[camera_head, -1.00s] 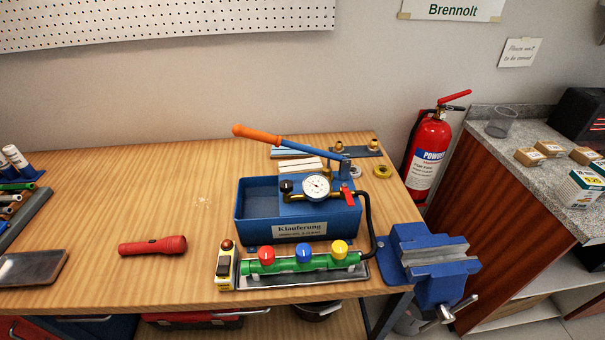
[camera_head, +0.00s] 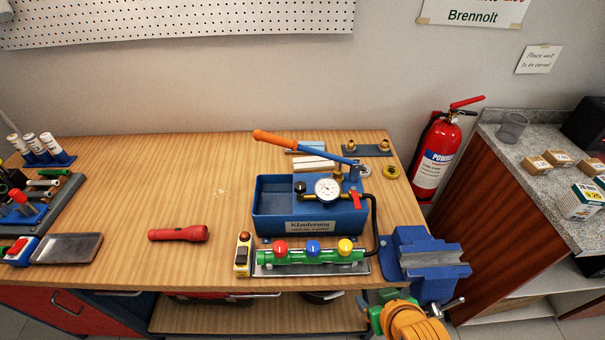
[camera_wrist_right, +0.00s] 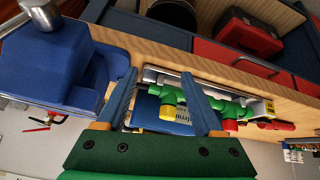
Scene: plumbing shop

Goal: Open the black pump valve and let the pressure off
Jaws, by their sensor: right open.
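The test pump is a blue tank (camera_head: 265,222) with an orange-handled lever (camera_head: 275,138) across its top. A round white pressure gauge (camera_head: 327,188) sits on its brass fitting. The black valve knob (camera_head: 300,187) is just left of the gauge. A red lever valve (camera_head: 356,200) is right of it. My right gripper (camera_head: 372,300) is at the bench's front edge, below the vise and well short of the pump. In the right wrist view its blue fingers (camera_wrist_right: 163,85) are wide apart and empty. My left gripper is out of view.
A green manifold (camera_head: 310,257) with red, blue and yellow knobs lies before the pump. A blue vise (camera_head: 425,260) stands at the bench's right corner, close to my right gripper. A red flashlight (camera_head: 178,233) lies left, with bare wood (camera_head: 160,180) behind it.

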